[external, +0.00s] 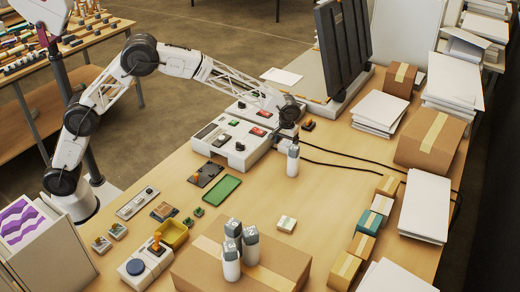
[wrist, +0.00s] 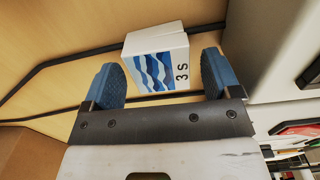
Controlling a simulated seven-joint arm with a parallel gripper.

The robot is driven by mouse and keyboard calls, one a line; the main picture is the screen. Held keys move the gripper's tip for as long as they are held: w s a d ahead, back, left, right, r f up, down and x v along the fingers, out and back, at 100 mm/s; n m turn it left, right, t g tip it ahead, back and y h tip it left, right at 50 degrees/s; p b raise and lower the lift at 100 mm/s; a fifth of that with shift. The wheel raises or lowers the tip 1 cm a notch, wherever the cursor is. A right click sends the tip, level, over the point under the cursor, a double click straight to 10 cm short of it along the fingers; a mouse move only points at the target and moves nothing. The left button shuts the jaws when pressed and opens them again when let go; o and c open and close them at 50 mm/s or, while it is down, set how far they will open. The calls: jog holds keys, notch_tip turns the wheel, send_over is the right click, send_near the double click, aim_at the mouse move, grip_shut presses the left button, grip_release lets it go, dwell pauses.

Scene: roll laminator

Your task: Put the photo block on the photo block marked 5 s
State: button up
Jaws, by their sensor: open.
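A white photo block (wrist: 157,58) with a blue wave picture and a mark that reads like "3 S" shows in the wrist view, between and just beyond my fingertips. In the external view it appears as a small white block (external: 293,166) upright on the table below my gripper (external: 291,140). My gripper (wrist: 159,75) is open, with one blue finger to each side of the block; whether they touch it I cannot tell. Several similar white blocks with grey upper parts (external: 231,264) stand on a cardboard box (external: 195,262) at the front.
The white laminator (external: 235,140) stands left of my gripper. Black cables (external: 345,165) run across the table to the right. The table between gripper and cardboard box is mostly clear.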

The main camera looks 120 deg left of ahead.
aim_at(286, 144)
jog(key=shift+r, duration=0.15)
notch_tip(286, 144, up, 12)
dwell(0.7)
jog(key=shift+d, duration=0.1)
dwell(0.7)
